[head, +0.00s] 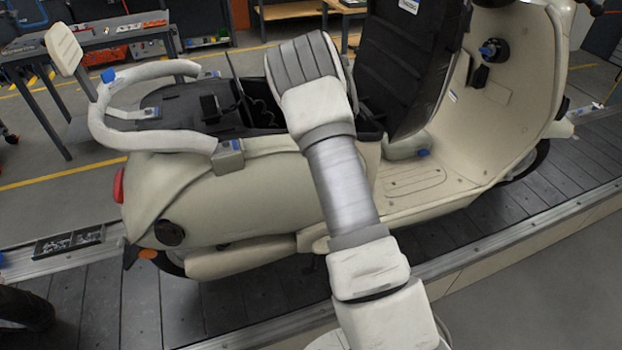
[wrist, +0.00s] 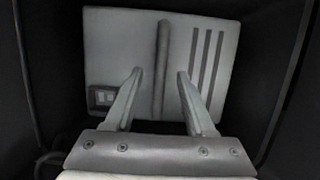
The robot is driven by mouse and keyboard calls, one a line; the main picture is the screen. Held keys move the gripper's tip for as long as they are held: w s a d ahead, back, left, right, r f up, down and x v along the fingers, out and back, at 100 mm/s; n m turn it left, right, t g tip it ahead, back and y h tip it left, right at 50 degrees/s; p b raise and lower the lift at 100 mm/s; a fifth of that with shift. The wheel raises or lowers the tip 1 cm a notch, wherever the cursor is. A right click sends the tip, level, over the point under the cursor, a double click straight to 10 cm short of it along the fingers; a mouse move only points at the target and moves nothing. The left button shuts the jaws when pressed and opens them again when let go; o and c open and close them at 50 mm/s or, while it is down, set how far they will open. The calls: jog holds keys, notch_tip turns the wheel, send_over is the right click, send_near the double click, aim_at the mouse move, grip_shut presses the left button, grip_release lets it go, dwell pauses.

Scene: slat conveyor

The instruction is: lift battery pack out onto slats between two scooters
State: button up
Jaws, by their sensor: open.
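A cream scooter (head: 235,195) stands on the conveyor slats (head: 290,290), its seat (head: 415,50) tipped up. My arm reaches down into the open bay under the seat, and my gripper is hidden there in the head view. In the wrist view my gripper (wrist: 158,75) is open, its two fingers spread on either side of a raised dark bar on a grey block, which looks like the battery pack (wrist: 115,45). I cannot tell whether the fingers touch the bar. The pack sits inside the dark bay (wrist: 275,50). The pack is hidden in the head view.
Part of a dark wheel (head: 25,308) shows on the slats at the lower left. Bare slats lie between it and the cream scooter. A rail (head: 480,245) edges the conveyor. A workbench (head: 90,45) stands behind at the left. The scooter's rear grab rail (head: 150,140) curves beside the bay.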

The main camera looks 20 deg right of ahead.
jog(key=shift+f, duration=0.15)
grip_shut()
dwell(0.4)
dwell(1.0)
jog(key=shift+w+r, duration=0.15)
jog(key=shift+r, duration=0.05)
